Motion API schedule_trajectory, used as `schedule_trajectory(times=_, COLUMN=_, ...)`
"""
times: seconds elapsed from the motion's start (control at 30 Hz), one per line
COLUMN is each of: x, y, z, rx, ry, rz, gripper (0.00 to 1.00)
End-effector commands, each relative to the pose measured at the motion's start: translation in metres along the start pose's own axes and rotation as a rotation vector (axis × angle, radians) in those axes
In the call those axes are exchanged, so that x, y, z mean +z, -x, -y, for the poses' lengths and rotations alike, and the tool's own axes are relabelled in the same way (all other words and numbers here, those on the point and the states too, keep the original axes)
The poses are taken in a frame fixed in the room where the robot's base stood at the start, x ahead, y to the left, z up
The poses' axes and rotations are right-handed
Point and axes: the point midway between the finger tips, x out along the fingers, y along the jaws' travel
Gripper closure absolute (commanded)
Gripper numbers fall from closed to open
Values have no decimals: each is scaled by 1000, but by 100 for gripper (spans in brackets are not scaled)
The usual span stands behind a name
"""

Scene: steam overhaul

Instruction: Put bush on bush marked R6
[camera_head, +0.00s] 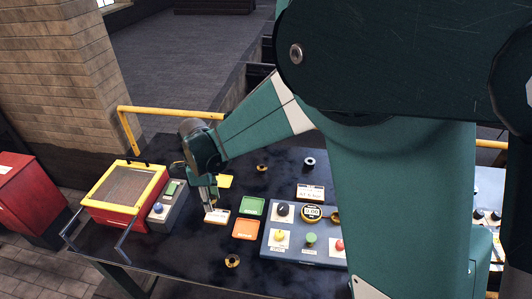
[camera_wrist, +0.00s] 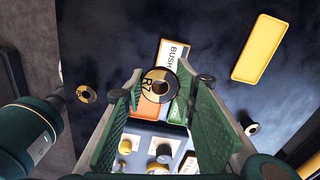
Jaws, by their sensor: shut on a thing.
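My gripper (camera_wrist: 160,82) is shut on a bush marked R7 (camera_wrist: 148,93), a brass-and-dark ring with a round hole, held between the fingertips. In the wrist view it overlaps a white, orange-edged card reading BUSH (camera_wrist: 172,52); I cannot tell the height gap. In the head view my gripper (camera_head: 209,206) points down over that card (camera_head: 217,217), and the held bush is hard to make out. Another brass bush (camera_wrist: 85,88) lies at the left of the wrist view, its marking too small to read. More brass bushes lie at the table's back (camera_head: 262,168) and front (camera_head: 232,261). No R6 mark is legible.
A steel-coloured ring (camera_head: 309,161) stands at the back. Green (camera_head: 252,202) and orange (camera_head: 246,229) trays lie right of my gripper, beside a control panel (camera_head: 290,256) with knobs. A yellow tray (camera_wrist: 258,48) and a red, yellow-framed box (camera_head: 121,190) are also near.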

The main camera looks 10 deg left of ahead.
Motion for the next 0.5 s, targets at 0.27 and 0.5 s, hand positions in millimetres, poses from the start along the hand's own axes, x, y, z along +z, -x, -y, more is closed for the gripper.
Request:
schedule_trajectory(times=0.27, x=-40, y=10, z=88, rx=0, ry=-5, rz=0, gripper=87)
schedule_trajectory(times=0.5, x=-86, y=17, z=158, rx=0, ry=-5, rz=0, gripper=87)
